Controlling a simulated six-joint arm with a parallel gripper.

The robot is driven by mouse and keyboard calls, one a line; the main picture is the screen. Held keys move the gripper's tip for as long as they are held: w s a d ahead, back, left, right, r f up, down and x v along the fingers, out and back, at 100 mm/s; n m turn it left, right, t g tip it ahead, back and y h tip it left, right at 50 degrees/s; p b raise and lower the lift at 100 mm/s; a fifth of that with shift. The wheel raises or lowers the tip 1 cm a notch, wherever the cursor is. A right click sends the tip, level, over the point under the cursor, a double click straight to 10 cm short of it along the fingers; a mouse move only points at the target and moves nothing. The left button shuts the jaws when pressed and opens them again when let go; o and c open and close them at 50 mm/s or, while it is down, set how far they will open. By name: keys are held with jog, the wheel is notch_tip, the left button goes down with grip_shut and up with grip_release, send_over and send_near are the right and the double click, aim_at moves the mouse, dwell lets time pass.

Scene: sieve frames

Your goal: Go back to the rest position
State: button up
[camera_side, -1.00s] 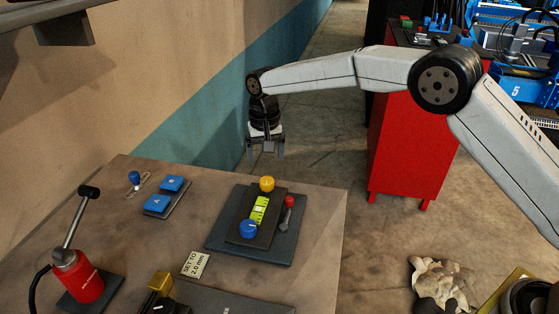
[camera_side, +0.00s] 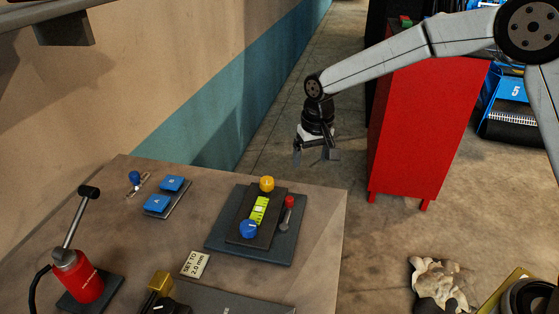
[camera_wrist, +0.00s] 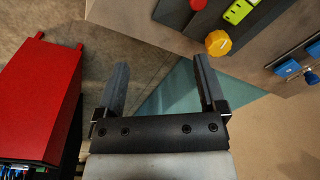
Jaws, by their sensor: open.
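My gripper (camera_side: 316,155) is open and empty. In the side view it hangs in the air beyond the far right part of the table (camera_side: 325,225), up and right of the dark device. In the wrist view my gripper (camera_wrist: 160,85) shows two spread fingers with nothing between them. The dark device (camera_side: 285,247) on the table has a yellow knob (camera_side: 267,184), a blue knob (camera_side: 249,229), a lime-green display (camera_side: 259,209) and a red-topped lever (camera_side: 289,202). The yellow knob also shows in the wrist view (camera_wrist: 218,43).
A red cabinet (camera_side: 415,140) stands on the floor right of my gripper. On the table are blue blocks A (camera_side: 157,203) and B (camera_side: 171,183), a "SET TO 2.0 mm" card (camera_side: 195,264) and a red bottle-shaped device with a lever (camera_side: 78,278). A wall (camera_side: 150,80) runs along the left.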

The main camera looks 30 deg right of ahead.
jog(key=s+d+f+n, duration=0.1)
jog(key=s+d, duration=0.3)
jog(key=s, duration=0.7)
jog(key=s+d+f+n+t, duration=0.1)
jog(key=s+d, duration=0.3)
jog(key=s, duration=0.7)
jog(key=shift+d+f+t, duration=0.3)
jog(key=shift+d+f, duration=0.1)
jog(key=shift+f, duration=0.05)
